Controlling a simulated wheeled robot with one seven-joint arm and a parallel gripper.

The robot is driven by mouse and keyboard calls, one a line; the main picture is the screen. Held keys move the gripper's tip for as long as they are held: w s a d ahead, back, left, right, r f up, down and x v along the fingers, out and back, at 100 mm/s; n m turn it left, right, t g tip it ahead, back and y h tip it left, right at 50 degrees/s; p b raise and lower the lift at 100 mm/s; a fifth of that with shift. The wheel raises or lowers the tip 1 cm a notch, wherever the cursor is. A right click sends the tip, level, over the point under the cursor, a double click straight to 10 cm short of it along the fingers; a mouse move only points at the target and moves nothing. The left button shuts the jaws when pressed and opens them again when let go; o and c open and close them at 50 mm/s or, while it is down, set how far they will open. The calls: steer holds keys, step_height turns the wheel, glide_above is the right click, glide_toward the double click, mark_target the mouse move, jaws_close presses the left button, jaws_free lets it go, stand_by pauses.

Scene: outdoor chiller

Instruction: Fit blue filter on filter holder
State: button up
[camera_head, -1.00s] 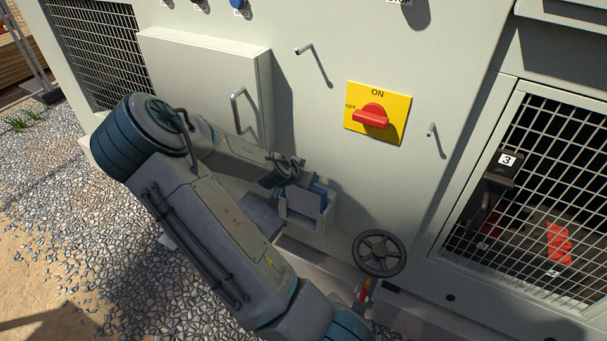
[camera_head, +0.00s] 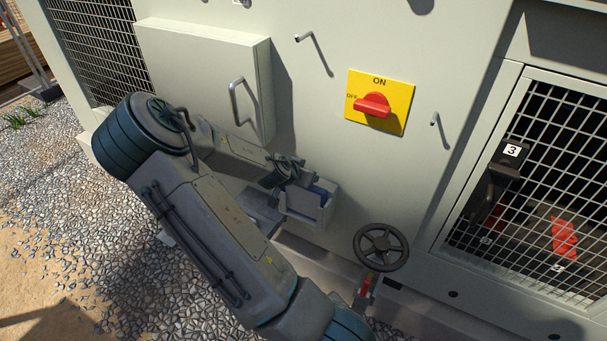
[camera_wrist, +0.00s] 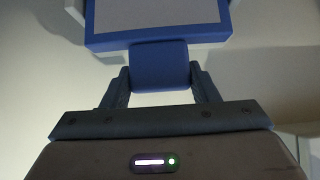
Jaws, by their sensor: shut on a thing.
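The blue filter (camera_wrist: 160,42) has a blue frame around a grey face and a blue tab. In the wrist view my gripper (camera_wrist: 160,75) is shut on this tab, one finger on each side. In the head view my gripper (camera_head: 297,177) is just above a light grey open-topped box on the chiller wall, which looks like the filter holder (camera_head: 306,214). Part of the blue filter (camera_head: 319,193) shows between the box's walls. Pale edges show beside the filter in the wrist view. Its lower end is hidden, so I cannot tell how deep it sits.
A grey cabinet with a handle (camera_head: 234,100) is up left of the box. A red switch on a yellow plate (camera_head: 380,102) is up right. A black handwheel (camera_head: 381,247) stands out at lower right, beside a mesh door (camera_head: 540,190). Gravel lies at left.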

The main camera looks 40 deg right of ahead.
steer(key=shift+f, duration=0.35)
steer(key=o, duration=1.9)
steer(key=shift+r, duration=0.1)
steer(key=p+v, duration=0.4)
steer(key=v, duration=0.3)
steer(key=shift+p, duration=0.3)
steer(key=shift+a, duration=0.1)
steer(key=p+v, duration=0.2)
steer(key=v, duration=1.1)
steer(key=shift+s+a+r+p, duration=0.2)
steer(key=shift+a+p, duration=0.1)
steer(key=shift+p, duration=0.1)
